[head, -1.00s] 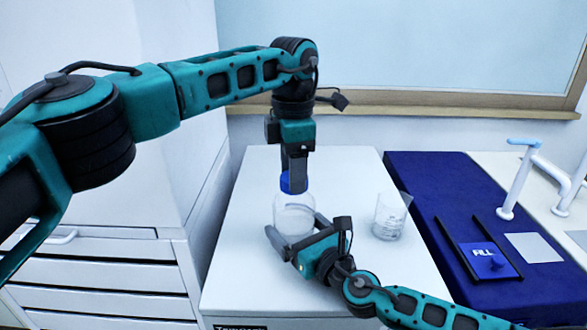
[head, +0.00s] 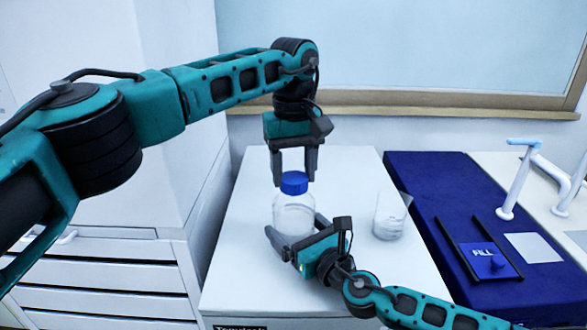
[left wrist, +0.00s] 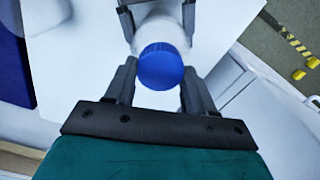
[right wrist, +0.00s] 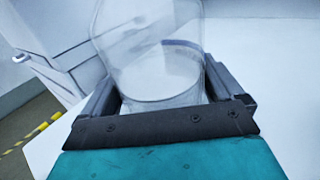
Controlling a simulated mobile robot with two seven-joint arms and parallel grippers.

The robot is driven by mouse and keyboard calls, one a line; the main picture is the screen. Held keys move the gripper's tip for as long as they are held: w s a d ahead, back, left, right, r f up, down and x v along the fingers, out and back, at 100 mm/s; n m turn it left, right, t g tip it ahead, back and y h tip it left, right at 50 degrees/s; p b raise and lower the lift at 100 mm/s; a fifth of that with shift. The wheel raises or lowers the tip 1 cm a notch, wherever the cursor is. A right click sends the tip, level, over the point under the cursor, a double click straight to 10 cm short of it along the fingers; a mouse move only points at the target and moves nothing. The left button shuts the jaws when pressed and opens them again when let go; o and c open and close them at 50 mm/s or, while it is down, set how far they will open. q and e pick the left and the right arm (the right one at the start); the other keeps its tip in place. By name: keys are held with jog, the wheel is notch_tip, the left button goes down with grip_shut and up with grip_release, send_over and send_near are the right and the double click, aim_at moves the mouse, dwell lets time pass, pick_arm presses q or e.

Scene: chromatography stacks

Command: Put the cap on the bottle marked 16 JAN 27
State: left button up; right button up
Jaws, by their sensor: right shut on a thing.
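The clear bottle (head: 293,217) stands upright on the white bench top, with the blue cap (head: 293,182) on its neck. No date marking is readable on it. My left gripper (head: 294,170) is open just above the cap, one finger on each side; the left wrist view shows the cap (left wrist: 160,66) between its spread fingers. My right gripper (head: 296,232) is shut on the bottle's lower body from the right front. In the right wrist view the clear bottle (right wrist: 160,70) fills the space between its fingers.
A clear beaker (head: 390,217) stands right of the bottle. Farther right are a blue mat (head: 430,185), a dark frame with a blue FILL plate (head: 488,262), and a pale blue and white stand (head: 516,180). White drawers (head: 100,275) stand at the left. Bench behind the bottle is clear.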

pick_arm(q)
jog(key=o, duration=0.5)
jog(key=shift+o, duration=0.2)
jog(key=shift+r, duration=0.15)
notch_tip(320, 180, up, 7)
jog(key=shift+r, duration=0.15)
pick_arm(e)
jog(key=o, duration=1.7)
